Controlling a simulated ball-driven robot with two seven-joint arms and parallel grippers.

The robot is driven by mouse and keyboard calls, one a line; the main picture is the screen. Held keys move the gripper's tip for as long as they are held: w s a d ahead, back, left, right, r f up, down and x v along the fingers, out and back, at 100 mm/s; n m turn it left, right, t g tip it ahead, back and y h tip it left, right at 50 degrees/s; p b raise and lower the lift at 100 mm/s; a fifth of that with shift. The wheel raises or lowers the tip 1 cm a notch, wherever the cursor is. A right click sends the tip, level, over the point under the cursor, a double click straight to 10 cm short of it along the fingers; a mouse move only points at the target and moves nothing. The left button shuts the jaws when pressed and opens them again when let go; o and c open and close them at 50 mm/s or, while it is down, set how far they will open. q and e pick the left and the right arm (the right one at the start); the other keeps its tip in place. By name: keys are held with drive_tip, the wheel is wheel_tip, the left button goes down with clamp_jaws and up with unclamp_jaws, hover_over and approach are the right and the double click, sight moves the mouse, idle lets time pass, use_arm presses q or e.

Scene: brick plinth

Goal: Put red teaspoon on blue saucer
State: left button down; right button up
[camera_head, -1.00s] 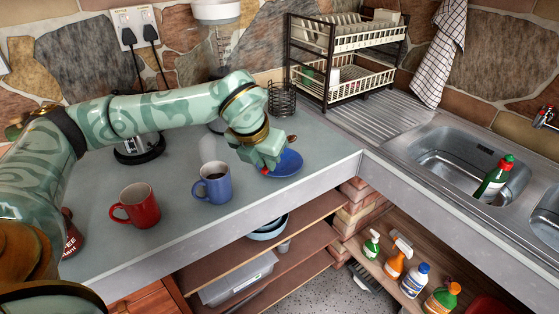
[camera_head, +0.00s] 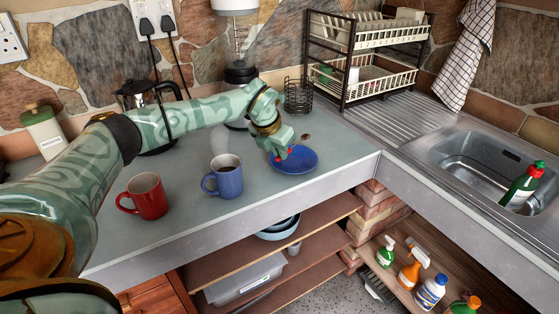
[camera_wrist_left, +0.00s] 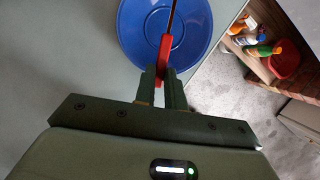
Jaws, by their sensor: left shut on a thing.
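The blue saucer (camera_head: 307,162) lies on the grey worktop near its front edge, right of the blue mug. My left gripper (camera_head: 284,155) is at the saucer's left side, partly covering it. It is shut on the red handle of the teaspoon (camera_head: 289,151). In the left wrist view, the gripper (camera_wrist_left: 164,80) holds the red teaspoon (camera_wrist_left: 164,52), whose dark shaft runs across the saucer (camera_wrist_left: 138,28) and out of frame. A small brown oval past the saucer's far rim may be the spoon's bowl. I cannot tell whether the spoon touches the saucer. My right gripper is not in view.
A blue mug (camera_head: 225,180) and a red mug (camera_head: 148,196) stand left of the saucer. A wire holder (camera_head: 298,97), a blender (camera_head: 240,75) and a dish rack (camera_head: 365,82) are behind. The sink (camera_head: 470,160) is at the right. Open shelves lie below the worktop edge.

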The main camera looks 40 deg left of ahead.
use_arm(q)
drive_tip(key=shift+f, duration=1.3)
